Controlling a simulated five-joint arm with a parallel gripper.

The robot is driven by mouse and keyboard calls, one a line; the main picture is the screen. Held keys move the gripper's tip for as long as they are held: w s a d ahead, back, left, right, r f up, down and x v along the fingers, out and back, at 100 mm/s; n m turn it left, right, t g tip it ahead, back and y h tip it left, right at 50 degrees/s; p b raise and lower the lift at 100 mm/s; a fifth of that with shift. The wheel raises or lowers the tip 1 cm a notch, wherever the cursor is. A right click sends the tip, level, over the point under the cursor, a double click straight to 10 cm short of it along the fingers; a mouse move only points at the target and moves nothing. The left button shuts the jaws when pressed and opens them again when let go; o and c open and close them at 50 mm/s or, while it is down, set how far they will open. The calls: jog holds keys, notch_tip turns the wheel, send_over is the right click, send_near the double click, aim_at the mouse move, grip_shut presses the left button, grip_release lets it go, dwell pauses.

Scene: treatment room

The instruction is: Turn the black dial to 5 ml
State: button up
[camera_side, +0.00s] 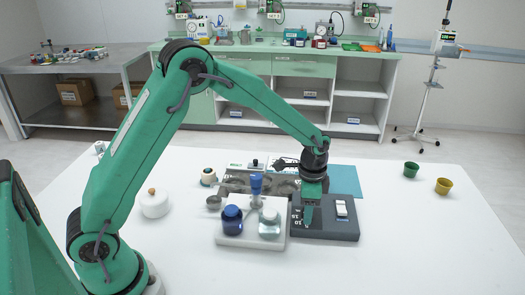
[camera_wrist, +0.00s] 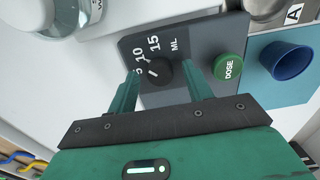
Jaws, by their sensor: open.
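The black dial (camera_wrist: 157,73) sits on a dark grey panel (camera_wrist: 185,36) in the wrist view, beside the white markings 5, 10, 15 and ML. A short white line shows on the dial; I cannot tell exactly which number it points to. My gripper (camera_wrist: 161,71) is open, with one green finger on each side of the dial; I cannot tell whether they touch it. In the side view my gripper (camera_side: 309,212) points down at the left part of the dark box (camera_side: 325,233), and the dial is hidden behind it.
A green DOSE button (camera_wrist: 229,67) is just right of my right finger. Beyond it, a blue cup (camera_wrist: 287,61) stands on a teal mat (camera_wrist: 262,92). In the side view a white tray (camera_side: 250,240) with jars adjoins the box. The table's right side is mostly clear.

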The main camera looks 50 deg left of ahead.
jog(key=shift+f, duration=0.15)
jog(key=c, duration=1)
jog(key=shift+o, duration=0.2)
jog(key=shift+n, duration=0.4)
jog(key=n, duration=0.4)
jog(key=shift+n, duration=2)
